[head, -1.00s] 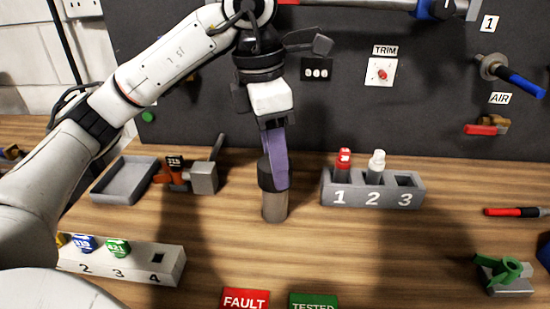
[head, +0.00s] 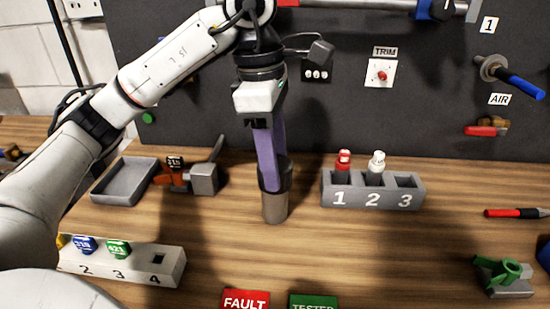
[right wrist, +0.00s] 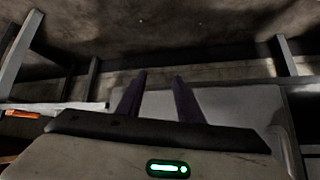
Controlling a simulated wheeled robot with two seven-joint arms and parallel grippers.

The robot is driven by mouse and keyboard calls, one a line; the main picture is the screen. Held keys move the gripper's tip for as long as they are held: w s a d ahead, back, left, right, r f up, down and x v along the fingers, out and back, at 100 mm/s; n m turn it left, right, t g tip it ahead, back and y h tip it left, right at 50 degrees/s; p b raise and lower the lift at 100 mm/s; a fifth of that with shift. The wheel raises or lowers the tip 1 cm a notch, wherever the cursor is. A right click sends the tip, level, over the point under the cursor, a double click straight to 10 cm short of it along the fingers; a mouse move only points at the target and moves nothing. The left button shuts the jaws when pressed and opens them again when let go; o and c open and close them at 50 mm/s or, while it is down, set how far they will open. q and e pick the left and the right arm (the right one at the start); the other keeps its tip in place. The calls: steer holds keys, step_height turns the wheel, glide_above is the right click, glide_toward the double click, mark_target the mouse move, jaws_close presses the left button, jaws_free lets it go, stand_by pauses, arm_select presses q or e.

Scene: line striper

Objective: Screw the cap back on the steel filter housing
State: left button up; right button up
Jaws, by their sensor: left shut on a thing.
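The steel filter housing (head: 274,209) stands upright on the wooden bench, near the middle of the head view. A dark cap (head: 286,174) sits at its top, partly hidden by my left gripper's purple fingers. My left gripper (head: 270,185) points down and is shut on the cap. I cannot tell how far the cap sits on the thread. My right gripper (right wrist: 158,95) shows in the right wrist view with its two purple fingers apart and nothing between them.
A grey rack (head: 372,197) with red and white bottles stands right of the housing. A grey tray (head: 124,181) and an orange-and-grey clamp-like tool (head: 195,177) are at left. A numbered block (head: 135,262) is front left. FAULT (head: 245,300) and TESTED (head: 313,302) plates lie in front.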

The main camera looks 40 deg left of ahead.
arm_select(q)
steer(key=m, duration=0.4)
steer(key=shift+g+p, duration=0.3)
steer(key=shift+p, duration=0.1)
steer(key=o, duration=1.4)
steer(key=shift+c, duration=1)
